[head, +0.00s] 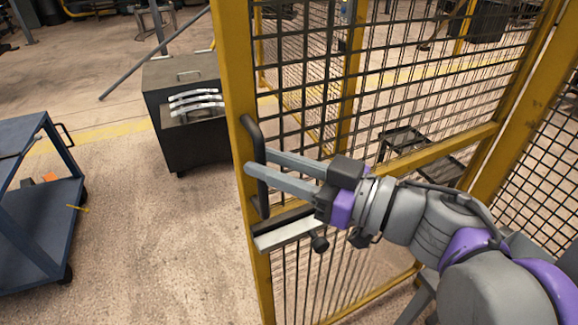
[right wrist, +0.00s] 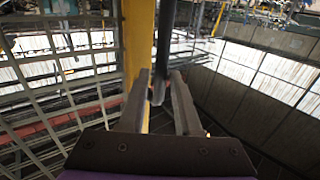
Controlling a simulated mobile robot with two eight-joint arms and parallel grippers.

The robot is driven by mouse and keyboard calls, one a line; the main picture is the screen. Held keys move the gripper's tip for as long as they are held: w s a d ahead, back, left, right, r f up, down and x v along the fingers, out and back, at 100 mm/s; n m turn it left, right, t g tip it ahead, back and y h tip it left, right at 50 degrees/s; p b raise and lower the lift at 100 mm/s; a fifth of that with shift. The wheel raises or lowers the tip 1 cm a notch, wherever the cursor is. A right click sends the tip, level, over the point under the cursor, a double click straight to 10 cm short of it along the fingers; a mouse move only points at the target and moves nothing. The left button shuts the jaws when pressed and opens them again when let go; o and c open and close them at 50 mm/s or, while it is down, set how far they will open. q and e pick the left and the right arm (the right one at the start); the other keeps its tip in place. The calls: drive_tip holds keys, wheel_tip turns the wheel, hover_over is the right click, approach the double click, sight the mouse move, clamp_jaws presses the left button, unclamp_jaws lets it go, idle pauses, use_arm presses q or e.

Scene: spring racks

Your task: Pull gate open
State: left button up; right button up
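The gate (head: 238,90) has a yellow frame with dark wire mesh. A dark upright bar handle (head: 252,135) is fixed to its left upright. My right gripper (head: 258,162) reaches in from the right, with one finger on each side of the handle, and looks shut on it. In the right wrist view the handle (right wrist: 164,45) runs between the two fingertips (right wrist: 160,85); exact contact is hard to see. A pale latch-like bar (head: 288,234) sits just below the gripper. My left gripper is out of view.
A dark cabinet (head: 185,145) with silvery curved parts stands left of the gate. A blue cart (head: 35,240) is at the left edge. Floor between cart and gate is clear. Fixed yellow posts (head: 515,150) and mesh stand at the right.

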drive_tip(key=v, duration=1)
drive_tip(key=shift+s+d+p, duration=0.2)
drive_tip(key=shift+d+p, duration=0.05)
drive_tip(key=shift+p, duration=0.15)
drive_tip(key=w+d+r+m+t+h+p, duration=0.25)
drive_tip(key=w+d+m+t+h, duration=0.35)
drive_tip(key=w+t, duration=0.3)
drive_tip(key=w+d+f+m+h+p, duration=0.25)
drive_tip(key=d+f+m+h, duration=0.4)
drive_tip(key=d+h, duration=0.35)
drive_tip(key=s+f+m+g+h+p, duration=0.1)
drive_tip(key=s+f+g, duration=0.15)
drive_tip(key=f, duration=0.45)
drive_tip(key=s+f+g+h+p, duration=0.2)
drive_tip(key=f+g, duration=0.2)
drive_tip(key=f, duration=0.3)
drive_tip(key=s+a+f+n+g+y+p, duration=0.1)
drive_tip(key=s+a+f+g+y, duration=0.2)
drive_tip(key=s+a+f+g, duration=0.3)
drive_tip(key=s+f, duration=0.4)
drive_tip(key=f, duration=0.1)
drive_tip(key=shift+a+n+y+p, duration=0.2)
drive_tip(key=shift+n+y+p, duration=0.1)
drive_tip(key=shift+n, duration=0.05)
drive_tip(key=shift+s+f, duration=0.1)
